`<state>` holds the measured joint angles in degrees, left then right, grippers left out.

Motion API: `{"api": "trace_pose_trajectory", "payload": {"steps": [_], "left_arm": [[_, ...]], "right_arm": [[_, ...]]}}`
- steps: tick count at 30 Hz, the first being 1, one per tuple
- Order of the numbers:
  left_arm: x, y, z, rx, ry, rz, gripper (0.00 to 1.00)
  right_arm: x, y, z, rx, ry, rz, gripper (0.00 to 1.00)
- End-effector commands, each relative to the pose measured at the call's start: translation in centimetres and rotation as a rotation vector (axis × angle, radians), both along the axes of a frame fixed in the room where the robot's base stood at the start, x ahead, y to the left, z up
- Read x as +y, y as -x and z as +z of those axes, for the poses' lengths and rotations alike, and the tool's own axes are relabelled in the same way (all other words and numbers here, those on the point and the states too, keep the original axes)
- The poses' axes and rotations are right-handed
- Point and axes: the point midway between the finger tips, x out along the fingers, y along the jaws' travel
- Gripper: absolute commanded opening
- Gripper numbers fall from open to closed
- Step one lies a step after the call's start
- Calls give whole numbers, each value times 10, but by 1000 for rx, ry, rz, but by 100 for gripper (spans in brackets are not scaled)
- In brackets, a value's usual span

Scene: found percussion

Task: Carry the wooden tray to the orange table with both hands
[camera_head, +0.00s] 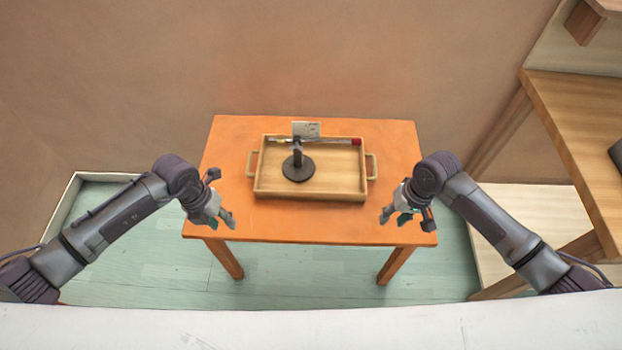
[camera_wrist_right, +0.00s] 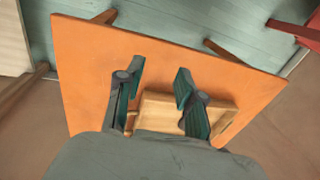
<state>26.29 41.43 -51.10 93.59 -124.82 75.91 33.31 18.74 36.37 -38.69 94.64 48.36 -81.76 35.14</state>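The wooden tray (camera_head: 330,187) lies flat on the orange table (camera_head: 235,222), with a light handle on its left and right ends. My left gripper (camera_head: 225,200) is open and empty over the table's left front part, apart from the tray. My right gripper (camera_head: 398,215) is open and empty over the right front part, apart from the tray. The right wrist view shows its spread fingers (camera_wrist_right: 155,95), with the tray (camera_wrist_right: 170,107) partly hidden behind them.
A wooden desk (camera_head: 575,115) stands at the right, with a dark object (camera_head: 617,155) at its edge. A brown wall rises behind the orange table. Pale green floor (camera_head: 310,270) is clear in front of it. A white surface (camera_head: 310,325) crosses the bottom of the head view.

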Motion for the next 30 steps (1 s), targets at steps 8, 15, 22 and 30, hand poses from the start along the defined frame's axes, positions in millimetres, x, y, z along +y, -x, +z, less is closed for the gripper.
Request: {"api": "trace_pose_trajectory", "payload": {"steps": [8,15,22,30], "left_arm": [[0,0,0,-1,0,0,38],[0,0,0,0,0,0,38],[0,0,0,0,0,0,38],[0,0,0,0,0,0,38]], "right_arm": [[-10,-4,50,-8,0,1,38],[-18,-6,95,-6,1,1,38],[-22,-7,115,-4,1,-1,38],[-22,-7,116,-4,1,-1,38]]}}
